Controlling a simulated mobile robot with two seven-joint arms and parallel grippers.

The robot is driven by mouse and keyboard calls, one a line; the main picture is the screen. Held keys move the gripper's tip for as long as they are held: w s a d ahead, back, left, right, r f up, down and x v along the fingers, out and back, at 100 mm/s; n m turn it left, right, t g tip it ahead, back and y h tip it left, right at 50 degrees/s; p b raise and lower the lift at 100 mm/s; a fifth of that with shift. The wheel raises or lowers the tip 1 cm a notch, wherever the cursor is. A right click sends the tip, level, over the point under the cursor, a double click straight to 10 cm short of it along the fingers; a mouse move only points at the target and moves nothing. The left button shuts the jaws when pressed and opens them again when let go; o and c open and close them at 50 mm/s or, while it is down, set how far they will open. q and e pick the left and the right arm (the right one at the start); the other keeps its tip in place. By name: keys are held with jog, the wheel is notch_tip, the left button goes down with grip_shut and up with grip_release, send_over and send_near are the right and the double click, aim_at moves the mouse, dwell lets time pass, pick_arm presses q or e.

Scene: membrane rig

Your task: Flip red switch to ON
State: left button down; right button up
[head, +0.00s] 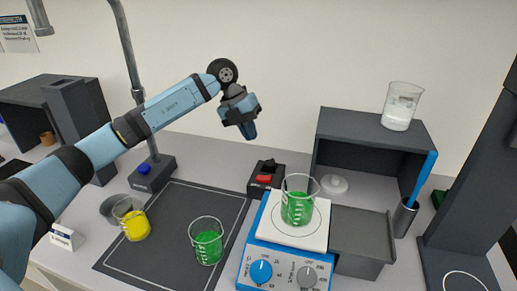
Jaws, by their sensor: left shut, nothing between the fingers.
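The red switch (264,179) is a small red rocker on top of a dark box (255,187), behind the hot plate. I cannot tell which way the rocker is tipped. My left gripper (250,134) is shut and empty, pointing down. It appears above and slightly left of the switch box in the head view, apart from it. My right gripper is not in view.
A blue-and-white hot plate (255,262) bears a beaker of green liquid (298,207). Beakers of green (208,247) and yellow (136,226) liquid stand around the dark mat (165,262). A grey shelf (345,125) holds a beaker of white material (398,112).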

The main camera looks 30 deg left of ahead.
aim_at(267, 177)
pick_arm(q)
jog(key=x, duration=1.3)
jog(key=shift+p, duration=0.3)
jog(key=shift+d+y, duration=0.15)
jog(key=shift+y, duration=0.15)
jog(key=shift+w+f, duration=0.1)
jog(key=shift+f, duration=0.1)
jog(key=shift+s+a+r+p, duration=0.1)
jog(key=shift+s+a+p, duration=0.1)
jog(key=shift+a, duration=0.15)
jog(key=shift+s+a+r+p, duration=0.1)
jog(key=shift+a+p, duration=0.05)
jog(key=shift+a, duration=0.25)
jog(key=shift+w+r, duration=0.1)
